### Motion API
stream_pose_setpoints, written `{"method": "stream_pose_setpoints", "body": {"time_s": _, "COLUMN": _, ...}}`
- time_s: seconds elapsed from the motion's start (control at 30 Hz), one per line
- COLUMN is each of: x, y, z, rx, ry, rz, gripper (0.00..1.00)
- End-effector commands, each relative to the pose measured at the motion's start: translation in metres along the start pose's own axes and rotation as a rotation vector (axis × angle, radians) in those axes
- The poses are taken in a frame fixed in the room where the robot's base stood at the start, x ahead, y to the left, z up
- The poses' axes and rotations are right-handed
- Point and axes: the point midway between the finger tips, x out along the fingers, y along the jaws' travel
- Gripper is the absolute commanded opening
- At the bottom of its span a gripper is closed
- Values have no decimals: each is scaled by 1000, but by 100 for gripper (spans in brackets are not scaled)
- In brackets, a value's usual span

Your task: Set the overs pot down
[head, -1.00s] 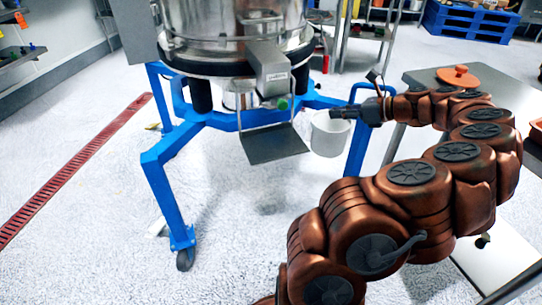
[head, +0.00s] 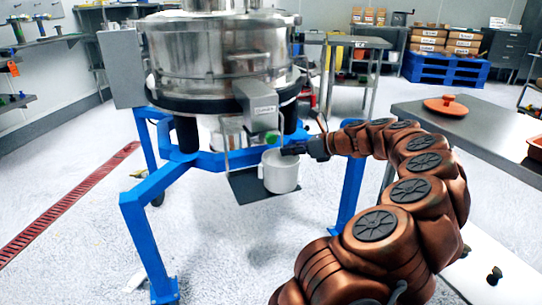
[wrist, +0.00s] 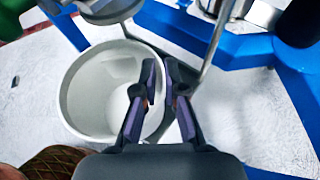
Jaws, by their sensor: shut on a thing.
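The white overs pot (head: 281,172) is upright below the sifter's grey side spout (head: 258,106). In the wrist view the pot (wrist: 78,88) looks empty, with a pale rounded floor. My gripper (head: 287,150) reaches in from the right and is shut on the pot's rim. In the wrist view one finger of my gripper (wrist: 164,80) is inside the wall and one outside. The dark hanging plate (head: 243,188) shows left of the pot and partly behind it. I cannot tell whether the pot's base touches the plate.
The sifter's blue frame (head: 150,195) stands around the plate, with a leg (head: 350,185) close right of the pot. A metal table (head: 490,135) with an orange lid (head: 446,106) is at the right. The floor in front is clear.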

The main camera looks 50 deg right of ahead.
Motion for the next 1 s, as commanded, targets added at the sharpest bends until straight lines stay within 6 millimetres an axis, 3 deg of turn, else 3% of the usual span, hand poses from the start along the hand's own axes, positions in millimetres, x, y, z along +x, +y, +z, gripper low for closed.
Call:
{"method": "stream_pose_setpoints", "body": {"time_s": 0.1, "x": 16, "y": 1, "z": 5, "rx": -1, "ry": -1, "rz": 3, "gripper": 0}}
{"method": "stream_pose_setpoints", "body": {"time_s": 0.37, "x": 29, "y": 1, "z": 11, "rx": 0, "ry": 0, "rz": 1, "gripper": 0}}
{"method": "stream_pose_setpoints", "body": {"time_s": 0.6, "x": 62, "y": 1, "z": 22, "rx": -1, "ry": 0, "rz": -1, "gripper": 0}}
{"method": "stream_pose_setpoints", "body": {"time_s": 0.7, "x": 64, "y": 0, "z": 10, "rx": 2, "ry": -1, "rz": -2, "gripper": 0}}
{"method": "stream_pose_setpoints", "body": {"time_s": 1.0, "x": 64, "y": 0, "z": 11, "rx": 1, "ry": -1, "rz": -1, "gripper": 0}}
